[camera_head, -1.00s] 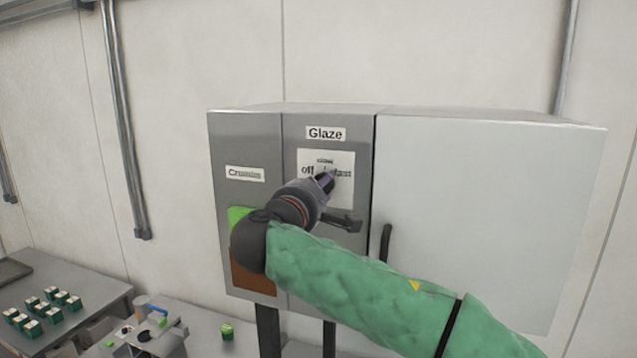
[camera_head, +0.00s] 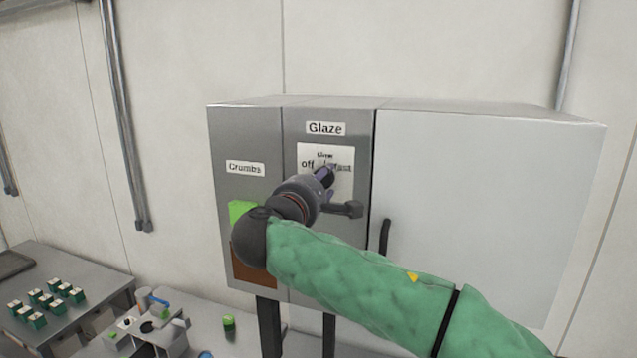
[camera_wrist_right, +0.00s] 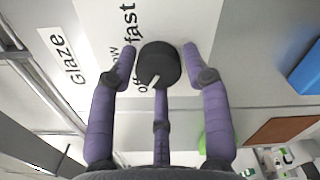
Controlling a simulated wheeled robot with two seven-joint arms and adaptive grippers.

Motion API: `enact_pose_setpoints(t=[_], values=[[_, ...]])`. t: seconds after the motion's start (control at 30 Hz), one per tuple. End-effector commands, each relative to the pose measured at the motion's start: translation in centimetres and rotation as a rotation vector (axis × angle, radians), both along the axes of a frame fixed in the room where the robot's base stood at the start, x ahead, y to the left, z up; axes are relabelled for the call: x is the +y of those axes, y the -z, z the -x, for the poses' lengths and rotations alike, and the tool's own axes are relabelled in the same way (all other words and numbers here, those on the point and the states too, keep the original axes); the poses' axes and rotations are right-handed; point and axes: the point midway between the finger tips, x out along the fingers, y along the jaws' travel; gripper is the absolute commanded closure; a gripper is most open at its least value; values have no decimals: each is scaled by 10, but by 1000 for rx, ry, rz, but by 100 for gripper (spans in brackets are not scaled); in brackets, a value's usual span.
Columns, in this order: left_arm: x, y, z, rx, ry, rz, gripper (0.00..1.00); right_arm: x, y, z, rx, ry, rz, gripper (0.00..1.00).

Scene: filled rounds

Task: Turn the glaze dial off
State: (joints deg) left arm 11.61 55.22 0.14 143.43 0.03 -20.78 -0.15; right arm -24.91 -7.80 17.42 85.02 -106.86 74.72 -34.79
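The glaze dial (camera_wrist_right: 158,64) is a round black knob with a white pointer mark, seen in the right wrist view on a white label plate marked off, fast and a third, partly covered word. Its pointer slants toward the printed "off" side. In the head view the label plate (camera_head: 341,160) sits under the Glaze sign (camera_head: 325,128), and my gripper hides most of the dial. My right gripper (camera_wrist_right: 160,55) has its purple fingers spread around the dial, with thin gaps visible at its sides; I cannot tell whether they touch it. It also shows in the head view (camera_head: 326,176). My left gripper is out of view.
A grey cabinet door (camera_head: 480,210) with a dark handle (camera_head: 385,238) is right of the dial panel. Left is a Crumbs panel (camera_head: 245,168) with a green patch (camera_head: 240,211). A table (camera_head: 80,270) with several small green-and-white items stands lower left.

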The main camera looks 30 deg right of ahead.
Motion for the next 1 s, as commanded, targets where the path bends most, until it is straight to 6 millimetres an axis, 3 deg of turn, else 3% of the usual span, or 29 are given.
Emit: enact_pose_setpoints(t=[0.47,1.0], values=[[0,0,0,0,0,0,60,6,-2,4,-6,-5,1,34],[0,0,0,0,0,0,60,77,-2,65,-5,-5,0,34]])
